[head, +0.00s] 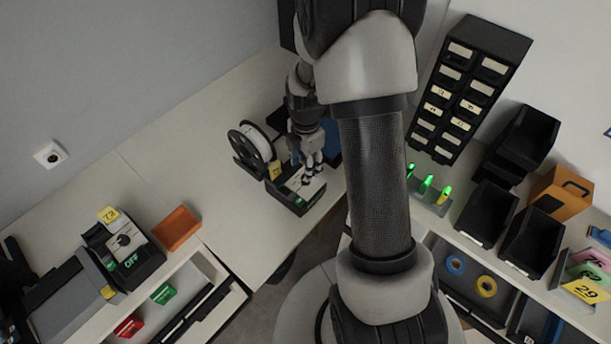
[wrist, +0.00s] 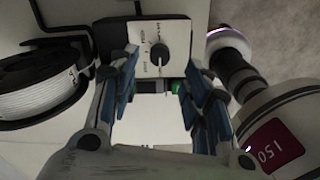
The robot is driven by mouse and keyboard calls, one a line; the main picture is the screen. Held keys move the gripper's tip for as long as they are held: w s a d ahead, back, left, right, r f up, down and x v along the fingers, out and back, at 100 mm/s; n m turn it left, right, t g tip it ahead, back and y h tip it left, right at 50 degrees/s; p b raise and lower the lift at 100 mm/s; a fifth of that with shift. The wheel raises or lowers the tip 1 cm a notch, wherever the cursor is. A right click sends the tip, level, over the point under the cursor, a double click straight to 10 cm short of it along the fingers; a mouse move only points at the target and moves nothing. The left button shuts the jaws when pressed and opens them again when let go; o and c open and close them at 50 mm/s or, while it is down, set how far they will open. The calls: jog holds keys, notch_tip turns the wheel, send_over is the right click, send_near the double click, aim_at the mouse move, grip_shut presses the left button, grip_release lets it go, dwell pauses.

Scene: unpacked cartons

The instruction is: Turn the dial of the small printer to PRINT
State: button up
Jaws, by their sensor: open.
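The small printer (head: 297,193) is a dark box with a light top panel and a green label on its front. It stands near the table's front edge, just below my gripper (head: 311,172) in the head view. In the wrist view its black round dial (wrist: 159,52) sits on the light panel (wrist: 172,34), with a pale pointer mark and small printing around it that I cannot read surely. My gripper (wrist: 160,78) is open and empty. Its fingers frame the space in front of the dial, apart from it. My gripper partly hides the panel in the head view.
A spool of white material (head: 253,144) stands close to the printer's left. Another dark machine (head: 133,250), with a dial and a green OFF display, stands at lower left beside an orange tray (head: 176,228). Green-lit tubes (head: 428,184) and black bins (head: 486,213) are at right.

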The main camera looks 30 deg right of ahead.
notch_tip(320, 180, down, 6)
jog(key=shift+r+b, duration=0.1)
jog(key=shift+b, duration=0.25)
jog(key=shift+c, duration=0.3)
grip_shut()
